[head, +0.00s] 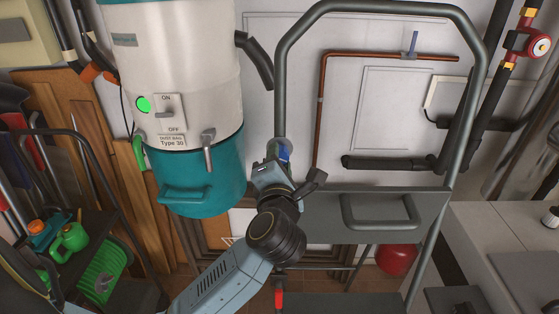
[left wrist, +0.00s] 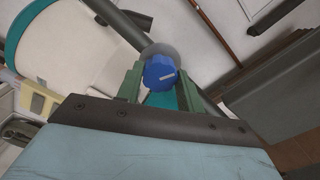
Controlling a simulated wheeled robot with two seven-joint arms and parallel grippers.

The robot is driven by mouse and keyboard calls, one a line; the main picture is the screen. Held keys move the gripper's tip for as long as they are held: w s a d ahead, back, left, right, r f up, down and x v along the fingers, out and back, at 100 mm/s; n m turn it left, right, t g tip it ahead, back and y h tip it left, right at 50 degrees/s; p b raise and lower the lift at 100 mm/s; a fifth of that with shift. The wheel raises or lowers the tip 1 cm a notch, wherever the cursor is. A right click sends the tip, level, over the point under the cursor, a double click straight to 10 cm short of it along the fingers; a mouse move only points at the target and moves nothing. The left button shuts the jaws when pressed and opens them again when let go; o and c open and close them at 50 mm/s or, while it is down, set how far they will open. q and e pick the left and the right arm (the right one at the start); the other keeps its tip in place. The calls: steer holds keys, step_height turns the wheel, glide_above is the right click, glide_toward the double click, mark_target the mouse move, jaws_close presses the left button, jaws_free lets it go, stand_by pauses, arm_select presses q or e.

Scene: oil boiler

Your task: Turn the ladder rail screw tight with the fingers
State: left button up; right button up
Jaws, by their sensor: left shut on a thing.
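The ladder rail screw is a blue knob (left wrist: 160,72) with a pale line across its face. In the head view the blue knob (head: 284,155) sits on the grey ladder rail (head: 281,95), at the rail's left upright. My left gripper (head: 281,160) reaches up to it from below. In the left wrist view the two green fingers of the left gripper (left wrist: 161,85) stand on either side of the knob and are shut on it. The rail (left wrist: 112,22) runs behind the knob there. My right gripper is not in view.
A white and teal dust bag unit (head: 200,183) hangs left of the rail. A grey ladder step (head: 330,218) with a handle lies right of my gripper. Copper pipe (head: 322,100) and black pipes run behind.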

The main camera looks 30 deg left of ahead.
arm_select(q)
steer(key=m, duration=1.3)
stand_by(0.4)
steer(key=o, duration=1)
steer(key=b+v, duration=0.2)
steer(key=v, duration=1.1)
steer(key=shift+s, duration=0.2)
